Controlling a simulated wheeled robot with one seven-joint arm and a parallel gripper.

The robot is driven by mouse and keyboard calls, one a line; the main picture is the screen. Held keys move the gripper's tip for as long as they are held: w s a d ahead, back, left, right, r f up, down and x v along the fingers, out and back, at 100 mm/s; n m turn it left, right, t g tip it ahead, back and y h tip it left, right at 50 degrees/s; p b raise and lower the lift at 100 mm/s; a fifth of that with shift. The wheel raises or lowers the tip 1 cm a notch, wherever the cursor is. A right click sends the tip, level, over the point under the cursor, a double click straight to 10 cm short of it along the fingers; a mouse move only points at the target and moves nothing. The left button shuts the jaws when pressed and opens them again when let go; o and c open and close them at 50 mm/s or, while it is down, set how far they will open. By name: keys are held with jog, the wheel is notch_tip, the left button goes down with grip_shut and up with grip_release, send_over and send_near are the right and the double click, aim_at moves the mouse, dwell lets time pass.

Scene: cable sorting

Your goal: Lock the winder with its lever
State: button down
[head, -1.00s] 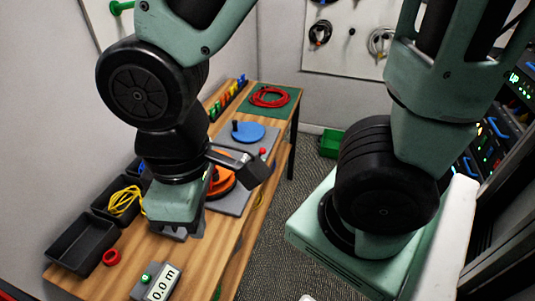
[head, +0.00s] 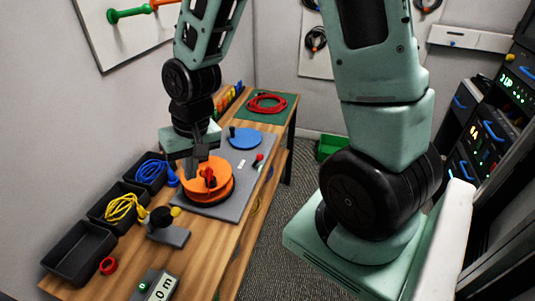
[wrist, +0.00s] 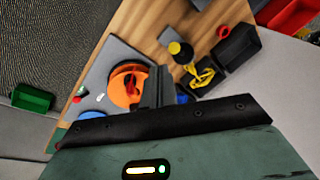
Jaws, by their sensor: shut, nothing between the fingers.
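The winder stands on a grey plate (head: 228,201). Its orange reel (head: 217,188) has a red piece at its middle. Behind the reel is a blue disc (head: 245,141) with a black upright handle. A small lever with a red knob (head: 259,158) is at the plate's right edge; its exact position is too small to judge. My gripper (head: 191,172) is shut and empty, at the left side of the reel in the head view. In the wrist view its fingers (wrist: 160,88) overlap the edge of the orange reel (wrist: 120,91); contact cannot be told.
Black bins with blue cable (head: 153,171) and yellow cable (head: 121,207) line the table's left side. A grey stand with a yellow knob (head: 165,230) is in front of the plate. A coiled red cable (head: 267,103) lies on a green mat at the far end.

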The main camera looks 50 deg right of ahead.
jog(key=w+d+f+m+t, duration=0.1)
jog(key=w+d+f+m, duration=0.35)
jog(key=d, duration=0.55)
jog(key=m+t+h, duration=0.3)
jog(key=m+t, duration=0.1)
jog(key=m, duration=1.1)
send_near(257, 161)
jog(key=s+d+r, duration=0.1)
jog(key=s+d, duration=0.1)
jog(key=d, duration=0.6)
jog(key=shift+s+a+r, duration=0.1)
jog(key=shift+s+a, duration=0.1)
jog(key=shift+s, duration=0.05)
jog(key=shift+n, duration=0.25)
jog(key=w+a+f+p, duration=0.1)
jog(key=w+f, duration=0.1)
jog(key=w+a+f+p, duration=0.1)
jog(key=w+f+p, duration=0.1)
jog(key=w+a+f+p, duration=0.1)
jog(key=f+p, duration=0.1)
jog(key=f, duration=0.1)
jog(key=shift+w, duration=0.4)
